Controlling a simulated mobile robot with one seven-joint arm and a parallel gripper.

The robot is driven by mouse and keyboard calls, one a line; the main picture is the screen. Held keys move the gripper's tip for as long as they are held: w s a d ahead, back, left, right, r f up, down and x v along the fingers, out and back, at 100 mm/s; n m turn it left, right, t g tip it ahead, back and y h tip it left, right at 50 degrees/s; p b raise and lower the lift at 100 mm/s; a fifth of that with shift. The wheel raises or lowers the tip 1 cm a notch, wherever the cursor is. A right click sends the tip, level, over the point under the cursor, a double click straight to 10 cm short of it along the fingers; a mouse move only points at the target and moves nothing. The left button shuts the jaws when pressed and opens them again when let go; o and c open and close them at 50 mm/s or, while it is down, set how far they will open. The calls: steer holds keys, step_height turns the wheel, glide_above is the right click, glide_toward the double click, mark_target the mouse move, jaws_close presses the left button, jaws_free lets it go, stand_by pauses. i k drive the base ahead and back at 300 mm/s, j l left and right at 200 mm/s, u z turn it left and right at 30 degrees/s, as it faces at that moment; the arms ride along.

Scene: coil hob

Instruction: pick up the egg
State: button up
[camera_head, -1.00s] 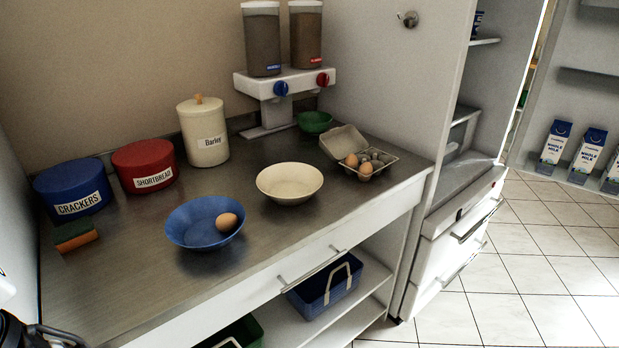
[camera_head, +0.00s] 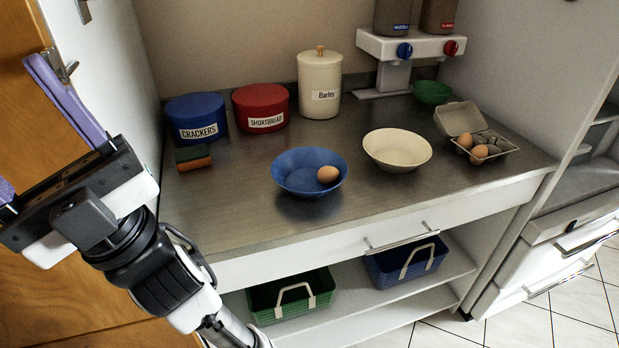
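A brown egg (camera_head: 328,174) lies inside the blue bowl (camera_head: 291,180), against its right side, on the steel counter. More brown eggs (camera_head: 479,152) sit in an open grey carton (camera_head: 460,117) at the right of the counter. My gripper (camera_head: 22,130) is at the far left, well apart from the bowl and the eggs. Its purple-padded fingers point up and left and stand wide apart, with nothing seen between them. The other finger is partly cut off by the picture's left edge.
A cream bowl (camera_head: 397,151) stands between the blue bowl and the carton. Behind are the blue crackers tin (camera_head: 195,108), red shortbread tin (camera_head: 261,99), barley jar (camera_head: 320,80) and green bowl (camera_head: 432,92). A sponge (camera_head: 193,158) lies at left. The counter's front left is clear.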

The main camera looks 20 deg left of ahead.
mark_target(466, 141)
steer(key=i+l+z, duration=0.15)
steer(key=i, duration=0.25)
steer(key=i+l+z, duration=0.15)
steer(key=i, duration=0.25)
steer(key=i+l+z, duration=0.15)
steer(key=i, duration=0.3)
steer(key=l, duration=0.1)
